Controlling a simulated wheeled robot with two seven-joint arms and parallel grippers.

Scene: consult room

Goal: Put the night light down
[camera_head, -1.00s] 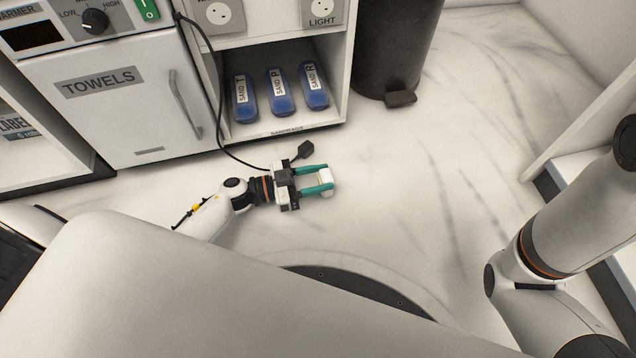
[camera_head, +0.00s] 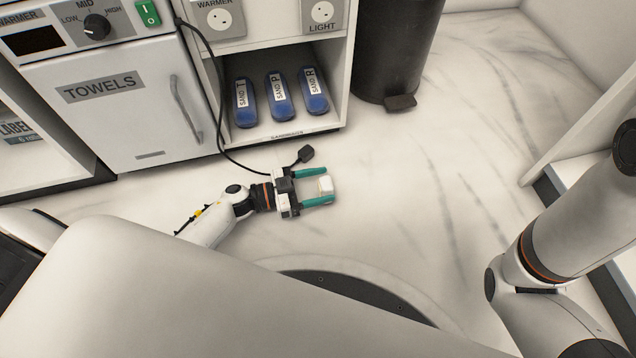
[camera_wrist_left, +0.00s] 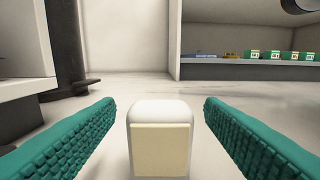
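The night light (camera_head: 326,185) is a small white block with a cream panel. It stands low, apparently on the marbled floor, between the tips of my left gripper (camera_head: 318,187). In the left wrist view the night light (camera_wrist_left: 160,140) is upright in the lower middle. The green fingers of my left gripper (camera_wrist_left: 160,125) are spread wide, with a clear gap on each side of it. My right gripper is out of view; only part of my right arm shows at the right of the head view.
A black plug (camera_head: 306,153) on a black cable (camera_head: 232,158) lies just behind my left gripper. The towel warmer (camera_head: 120,100) and a shelf with blue sandbags (camera_head: 279,98) stand behind. A dark pedal bin (camera_head: 396,50) is beyond. Floor to the right is clear.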

